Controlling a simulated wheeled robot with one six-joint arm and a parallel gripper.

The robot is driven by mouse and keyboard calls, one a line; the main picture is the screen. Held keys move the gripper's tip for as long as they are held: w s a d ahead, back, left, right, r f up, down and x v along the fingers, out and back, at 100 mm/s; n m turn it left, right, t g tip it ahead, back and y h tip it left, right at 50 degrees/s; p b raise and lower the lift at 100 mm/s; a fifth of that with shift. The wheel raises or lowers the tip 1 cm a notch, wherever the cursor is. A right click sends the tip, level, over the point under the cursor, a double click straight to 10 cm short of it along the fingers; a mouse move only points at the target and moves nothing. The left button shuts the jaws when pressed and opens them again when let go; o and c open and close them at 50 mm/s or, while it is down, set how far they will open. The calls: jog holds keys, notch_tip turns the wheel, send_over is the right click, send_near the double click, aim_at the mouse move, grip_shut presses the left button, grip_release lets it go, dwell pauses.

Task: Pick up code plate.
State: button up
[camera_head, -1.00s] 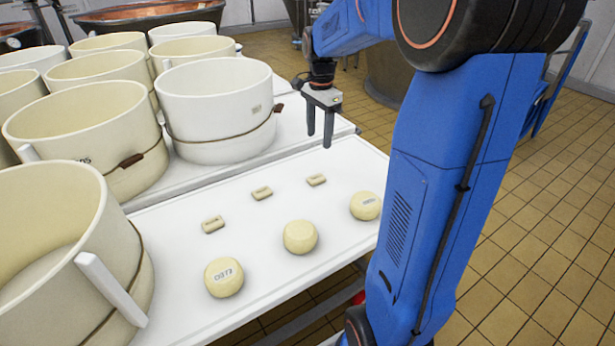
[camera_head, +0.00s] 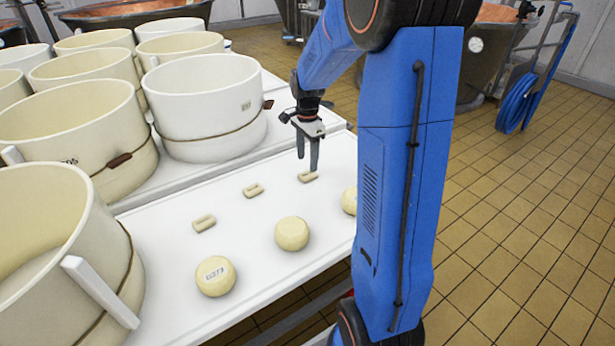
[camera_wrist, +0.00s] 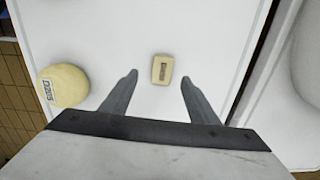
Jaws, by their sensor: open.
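Three small beige code plates lie in a row on the white table (camera_head: 170,262): a near one (camera_head: 204,223), a middle one (camera_head: 253,190) and a far one (camera_head: 308,177). My gripper (camera_head: 307,168) is open and empty, pointing down above the far plate. In the wrist view, one code plate (camera_wrist: 162,69) with a dark marking lies ahead of and between the two open fingertips (camera_wrist: 160,80). The fingers do not touch it. The marking is too small to read.
Three round cheeses stand along the table's front side: a near one (camera_head: 215,276), a middle one (camera_head: 292,233) and a far one (camera_head: 349,200), partly behind my arm. Several large moulds, including a white one (camera_head: 207,95), stand at the left and back.

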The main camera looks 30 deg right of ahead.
aim_at(308, 174)
jog(key=shift+w+d+f, duration=0.15)
jog(key=shift+f, duration=1.35)
jog(key=shift+w+d+f, duration=0.1)
jog(key=shift+f, duration=1.35)
jog(key=c, duration=1.1)
